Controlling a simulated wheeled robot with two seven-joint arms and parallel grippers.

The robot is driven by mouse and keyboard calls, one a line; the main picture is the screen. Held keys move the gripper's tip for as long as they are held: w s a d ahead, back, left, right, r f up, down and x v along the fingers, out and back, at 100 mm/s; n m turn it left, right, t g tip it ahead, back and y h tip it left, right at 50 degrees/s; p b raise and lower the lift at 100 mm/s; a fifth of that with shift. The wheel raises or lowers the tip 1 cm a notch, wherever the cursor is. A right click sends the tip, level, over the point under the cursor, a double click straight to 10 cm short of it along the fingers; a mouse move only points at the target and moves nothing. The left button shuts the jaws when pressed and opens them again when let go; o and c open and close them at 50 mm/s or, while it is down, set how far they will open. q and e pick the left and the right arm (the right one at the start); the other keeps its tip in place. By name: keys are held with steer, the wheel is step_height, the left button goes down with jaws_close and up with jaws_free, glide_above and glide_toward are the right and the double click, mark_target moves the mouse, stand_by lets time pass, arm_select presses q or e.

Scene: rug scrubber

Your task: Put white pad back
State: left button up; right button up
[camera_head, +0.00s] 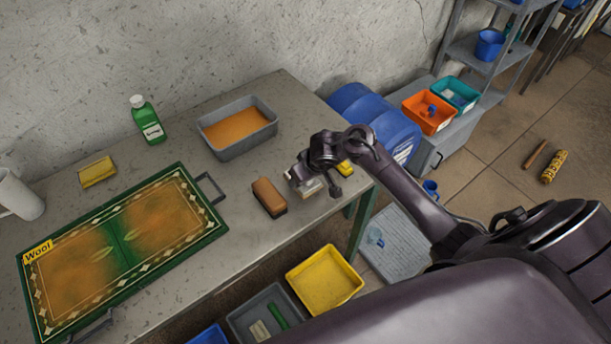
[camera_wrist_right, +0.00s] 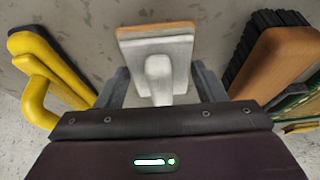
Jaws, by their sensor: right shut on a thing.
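The white pad (camera_wrist_right: 157,50) has a pale grey-white block with a raised handle and a thin orange-brown edge. My right gripper (camera_wrist_right: 160,88) is shut on its handle, with one finger on each side. In the head view the pad (camera_head: 311,188) shows partly under my right gripper (camera_head: 302,178), near the table's right front corner. I cannot tell whether its underside touches the table. My left gripper is not in view.
A brown-backed brush (camera_head: 269,196) lies just left of the pad, and a yellow-handled tool (camera_wrist_right: 50,78) lies on the other side. A grey tub of orange liquid (camera_head: 238,130), a green bottle (camera_head: 147,122) and a green-bordered rug (camera_head: 120,245) occupy the grey table (camera_head: 235,205).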

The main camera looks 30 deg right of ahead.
steer(key=o, duration=1.1)
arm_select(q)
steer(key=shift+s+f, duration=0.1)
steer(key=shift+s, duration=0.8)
arm_select(e)
steer(key=shift+o, duration=0.2)
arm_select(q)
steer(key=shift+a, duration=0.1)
arm_select(e)
steer(key=shift+r, duration=0.35)
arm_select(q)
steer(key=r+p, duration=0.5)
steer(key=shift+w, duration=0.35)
arm_select(e)
steer(key=v, duration=1.1)
steer(key=shift+s+r, duration=0.15)
steer(key=shift+r, duration=0.05)
